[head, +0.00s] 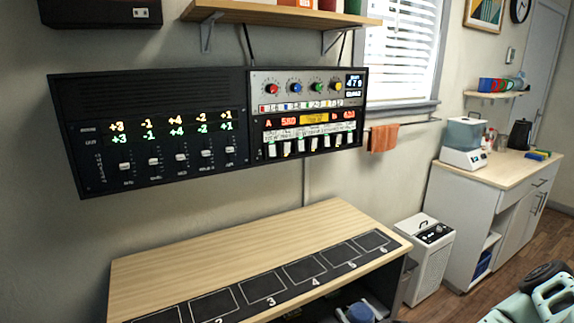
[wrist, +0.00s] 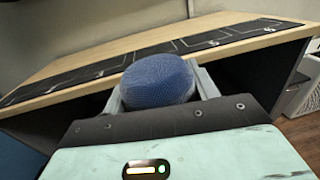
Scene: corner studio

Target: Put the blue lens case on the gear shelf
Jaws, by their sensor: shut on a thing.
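The blue lens case (wrist: 158,82) is round with a mesh-like surface. My gripper (wrist: 161,92) is shut on it, with a grey finger at each side in the wrist view. The case also shows at the bottom edge of the head view (head: 360,314), partly cut off, in front of the wooden bench (head: 210,245). A wooden wall shelf (head: 270,14) with several boxes is at the top of the head view. I cannot tell from the pictures which surface is the gear shelf.
The bench top carries a black strip (head: 295,290) with numbered outlined squares, which look empty. A black mixer panel (head: 160,130) is on the wall above. A white box appliance (head: 428,262) stands right of the bench. A counter (head: 510,168) with a blue-topped machine is further right.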

